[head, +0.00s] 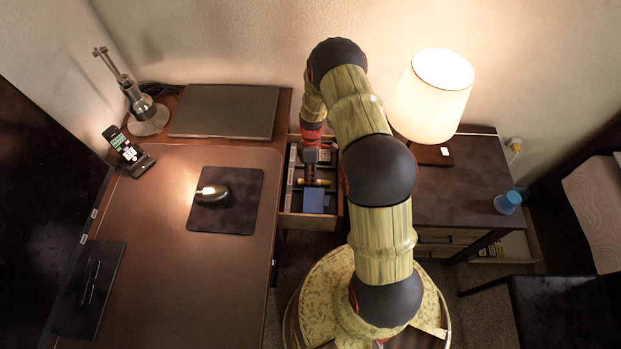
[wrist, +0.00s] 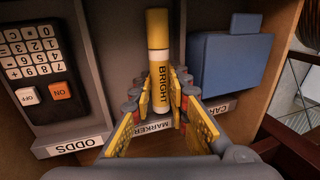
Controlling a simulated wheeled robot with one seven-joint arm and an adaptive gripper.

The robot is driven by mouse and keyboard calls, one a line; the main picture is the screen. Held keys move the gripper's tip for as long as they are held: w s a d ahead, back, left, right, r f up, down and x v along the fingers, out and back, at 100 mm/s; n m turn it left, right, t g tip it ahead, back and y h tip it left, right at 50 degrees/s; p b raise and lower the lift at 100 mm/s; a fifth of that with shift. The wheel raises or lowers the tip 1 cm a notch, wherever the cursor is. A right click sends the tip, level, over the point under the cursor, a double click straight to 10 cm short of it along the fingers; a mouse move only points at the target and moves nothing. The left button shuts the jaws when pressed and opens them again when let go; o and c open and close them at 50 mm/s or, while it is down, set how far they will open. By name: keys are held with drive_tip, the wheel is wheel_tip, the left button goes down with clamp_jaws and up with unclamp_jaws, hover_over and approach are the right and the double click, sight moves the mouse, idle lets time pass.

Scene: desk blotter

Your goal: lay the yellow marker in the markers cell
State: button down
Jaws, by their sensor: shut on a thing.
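The yellow marker (wrist: 158,62), printed BRIGHT, is between the two yellow-padded fingers of my gripper (wrist: 160,95), which is shut on it. In the wrist view it lies lengthwise over the middle cell, in line with the cell's side walls, its cap end pointing away from the label. That cell bears the MARKERS label (wrist: 153,127). I cannot tell whether the marker touches the cell floor.
A black calculator (wrist: 45,70) lies in the ODDS cell on the left. A blue box (wrist: 232,65) fills the cell on the right; it also shows in the head view (head: 314,200). The desk (head: 165,270) is left of the drawer, a lamp (head: 430,95) to the right.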

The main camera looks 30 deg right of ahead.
drive_tip(key=shift+s+f+b, duration=0.1)
drive_tip(key=shift+f+b, duration=0.25)
drive_tip(key=shift+f, duration=0.3)
drive_tip(key=c, duration=1.6)
unclamp_jaws()
drive_tip(key=shift+s+f, duration=0.1)
drive_tip(key=shift+c, duration=0.2)
drive_tip(key=v, duration=1.2)
